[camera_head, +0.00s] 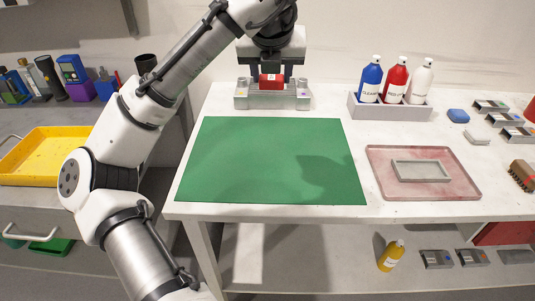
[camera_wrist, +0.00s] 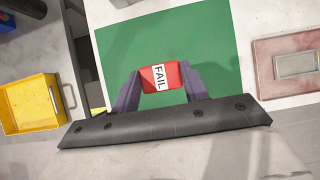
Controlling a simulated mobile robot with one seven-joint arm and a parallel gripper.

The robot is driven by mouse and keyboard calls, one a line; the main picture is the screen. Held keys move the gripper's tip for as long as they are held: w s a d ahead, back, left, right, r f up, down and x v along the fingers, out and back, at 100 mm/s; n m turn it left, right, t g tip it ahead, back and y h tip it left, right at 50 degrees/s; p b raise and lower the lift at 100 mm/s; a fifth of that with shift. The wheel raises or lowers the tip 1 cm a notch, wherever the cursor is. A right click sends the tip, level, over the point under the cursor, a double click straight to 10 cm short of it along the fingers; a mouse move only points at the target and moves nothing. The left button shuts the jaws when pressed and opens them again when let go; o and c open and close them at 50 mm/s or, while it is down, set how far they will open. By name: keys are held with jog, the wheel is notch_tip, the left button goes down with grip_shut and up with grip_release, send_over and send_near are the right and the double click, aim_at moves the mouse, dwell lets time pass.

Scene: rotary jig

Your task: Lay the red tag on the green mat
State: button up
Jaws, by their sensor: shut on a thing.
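The red tag (camera_head: 270,82) is held between the two dark fingers of my gripper (camera_head: 271,76) at the back of the white table. In the wrist view my gripper (camera_wrist: 161,88) is shut on the tag (camera_wrist: 173,78), with a finger on each side, and a white label reading FAIL faces the camera. The green mat (camera_head: 265,165) lies flat and bare on the table, in front of the gripper in the head view; it also shows beyond the tag in the wrist view (camera_wrist: 205,40).
A grey block (camera_head: 272,99) stands just below the tag; I cannot tell whether they touch. Right of the mat are a bottle rack (camera_head: 388,112) with three bottles and a pinkish tray (camera_head: 383,165). A yellow bin (camera_head: 40,153) is at left. The mat's surface is clear.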

notch_tip(320, 180, down, 20)
jog(key=shift+r, duration=0.1)
dwell(0.4)
jog(key=shift+f, duration=0.25)
jog(key=o, duration=1)
jog(key=shift+c, duration=0.2)
jog(key=shift+o, duration=0.4)
